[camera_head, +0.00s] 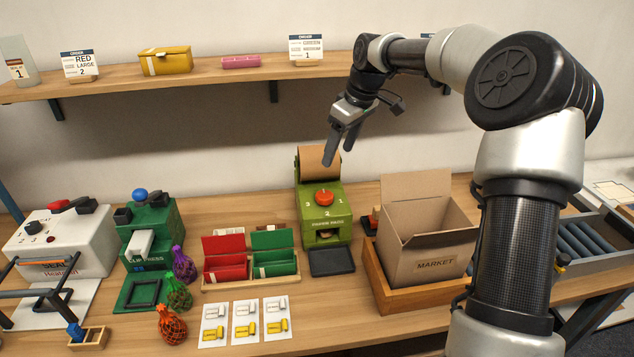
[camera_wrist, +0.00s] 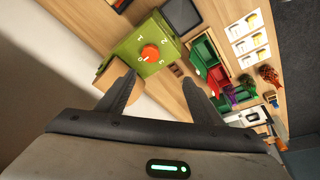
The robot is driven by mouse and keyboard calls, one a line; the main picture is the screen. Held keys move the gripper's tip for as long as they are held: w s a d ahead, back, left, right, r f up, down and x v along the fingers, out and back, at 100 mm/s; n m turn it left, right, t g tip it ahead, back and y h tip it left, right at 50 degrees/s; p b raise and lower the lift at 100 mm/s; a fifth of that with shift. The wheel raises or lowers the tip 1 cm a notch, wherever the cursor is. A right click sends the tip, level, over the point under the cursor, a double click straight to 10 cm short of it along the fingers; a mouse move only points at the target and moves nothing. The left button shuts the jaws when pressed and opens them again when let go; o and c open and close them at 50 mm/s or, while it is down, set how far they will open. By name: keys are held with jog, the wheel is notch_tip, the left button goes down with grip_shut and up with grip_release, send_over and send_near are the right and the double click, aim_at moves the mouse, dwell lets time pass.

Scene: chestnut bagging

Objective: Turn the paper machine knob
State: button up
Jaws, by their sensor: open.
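The paper machine (camera_head: 322,224) is a green box with a brown paper roll (camera_head: 317,165) at its back, standing on the table. Its orange-red knob (camera_head: 324,197) sits on the top face among printed numbers. In the wrist view the knob (camera_wrist: 151,53) shows beyond my fingertips, with the green top face (camera_wrist: 138,40) around it. My gripper (camera_head: 343,145) hangs in the air above and behind the machine, fingers pointing down. In the wrist view its two fingers (camera_wrist: 160,82) are spread apart with nothing between them. It is not touching the knob.
A cardboard box marked MARKET (camera_head: 436,264) stands in a wooden tray right of the machine. Red (camera_head: 226,268) and green (camera_head: 275,262) bins stand to the left. A dark tray (camera_head: 331,262) lies in front. A wooden shelf (camera_head: 220,77) runs along the wall behind.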

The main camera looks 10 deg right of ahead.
aim_at(325, 194)
jog(key=shift+y, duration=0.5)
jog(key=d+x, duration=0.1)
jog(key=x, duration=0.5)
jog(key=w+d+x, duration=0.1)
jog(key=x, duration=0.6)
jog(key=w+d+x, duration=0.1)
jog(key=x, duration=0.5)
jog(key=shift+w+d+f, duration=0.2)
jog(key=shift+d+f, duration=0.05)
jog(key=shift+f, duration=0.1)
jog(key=c, duration=1.1)
jog(key=shift+o, duration=0.2)
jog(key=shift+b, duration=0.3)
